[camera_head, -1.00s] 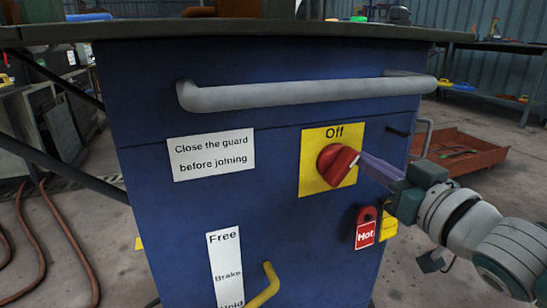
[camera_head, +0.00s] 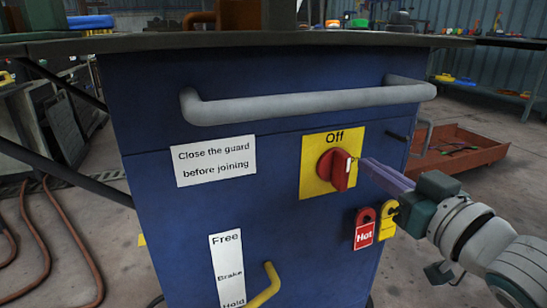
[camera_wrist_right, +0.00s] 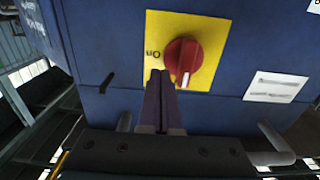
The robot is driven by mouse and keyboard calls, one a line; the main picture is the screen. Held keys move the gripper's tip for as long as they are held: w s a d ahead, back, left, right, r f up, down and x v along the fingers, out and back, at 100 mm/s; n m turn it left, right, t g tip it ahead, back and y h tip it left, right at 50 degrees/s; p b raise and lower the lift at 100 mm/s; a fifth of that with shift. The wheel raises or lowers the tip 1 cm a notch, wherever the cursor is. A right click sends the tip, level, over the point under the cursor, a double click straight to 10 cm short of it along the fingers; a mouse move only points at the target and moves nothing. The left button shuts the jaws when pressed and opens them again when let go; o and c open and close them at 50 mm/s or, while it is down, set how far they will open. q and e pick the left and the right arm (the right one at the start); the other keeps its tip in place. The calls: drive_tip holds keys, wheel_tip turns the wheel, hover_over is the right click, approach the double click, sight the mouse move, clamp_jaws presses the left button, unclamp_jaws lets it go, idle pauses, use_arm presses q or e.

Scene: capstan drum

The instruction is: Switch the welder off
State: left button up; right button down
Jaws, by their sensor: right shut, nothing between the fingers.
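The red rotary knob (camera_head: 336,169) sits on a yellow plate (camera_head: 315,186) on the blue cabinet's front. The plate reads "Off" above the knob in the head view. In the right wrist view the red knob (camera_wrist_right: 182,62) has a white mark at its lower edge, and "On" shows on the plate to its left. My right gripper (camera_head: 365,163) is shut and empty, its purple fingers just right of the knob with a small gap in the head view. The fingertips (camera_wrist_right: 160,76) also show beside the knob in the right wrist view. My left gripper is out of view.
A grey bar handle (camera_head: 308,104) crosses the cabinet above the plate. A red "Hot" tag (camera_head: 365,230) and a yellow tag (camera_head: 387,222) hang below my right gripper. A yellow lever (camera_head: 265,284) is lower left. A red tray (camera_head: 462,150) lies on the floor behind.

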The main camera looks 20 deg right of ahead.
drive_tip(key=s+p, duration=0.2)
drive_tip(key=s, duration=0.4)
drive_tip(key=shift+d, duration=0.25)
drive_tip(key=shift+r+p, duration=0.1)
drive_tip(key=shift+p, duration=0.2)
